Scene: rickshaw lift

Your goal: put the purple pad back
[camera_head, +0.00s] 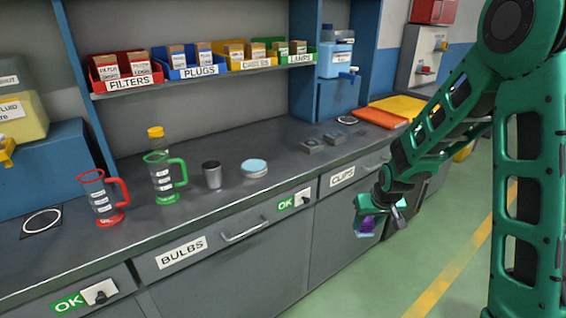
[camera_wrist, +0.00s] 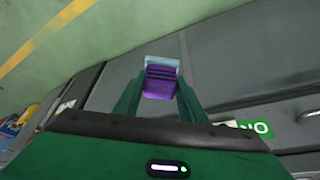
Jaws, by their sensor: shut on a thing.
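My gripper (camera_head: 372,207) is in front of the bench drawers, at the right below the counter edge. It is shut on the purple pad (camera_head: 367,224). In the wrist view the purple pad (camera_wrist: 160,85) sits between the two green fingers (camera_wrist: 160,90), with a pale blue layer (camera_wrist: 162,62) at its far end. The pad is held in the air, clear of the counter. Part of it is hidden by the fingers in the head view.
Orange and yellow sheets (camera_head: 380,116) lie at the far right.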

